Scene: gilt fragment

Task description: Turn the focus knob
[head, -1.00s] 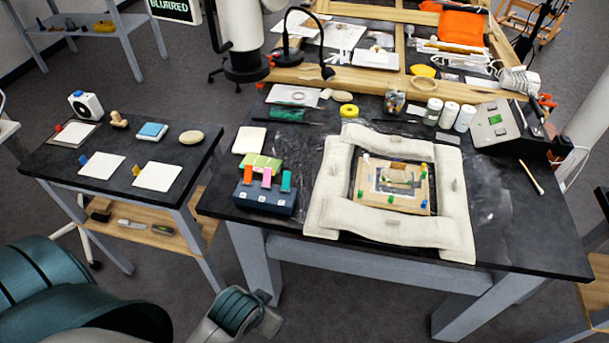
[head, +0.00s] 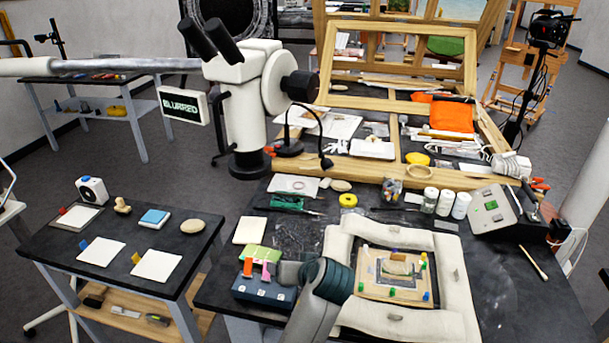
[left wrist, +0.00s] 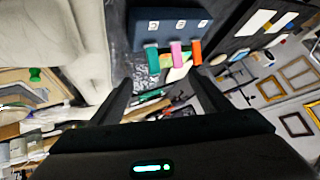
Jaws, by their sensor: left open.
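The white microscope (head: 240,110) with black eyepieces hangs on a boom, beyond the near table. A round black knob (head: 299,86) sticks out of its right side; I take it for the focus knob. A small sign (head: 183,104) on its left reads "BLURRED". My left gripper (head: 268,271) is low over the near table, beside the blue box, well below and apart from the knob. In the left wrist view its two dark fingers (left wrist: 162,92) are spread, with nothing held between them. The microscope is not clear in that view. My right gripper is out of view.
A blue box (head: 262,292) with coloured tabs is by my left gripper. A padded white frame (head: 450,262) surrounds a small gilt piece (head: 397,268). A black gooseneck lamp (head: 326,161) stands right of the microscope. A side table (head: 60,235) holds several white pads.

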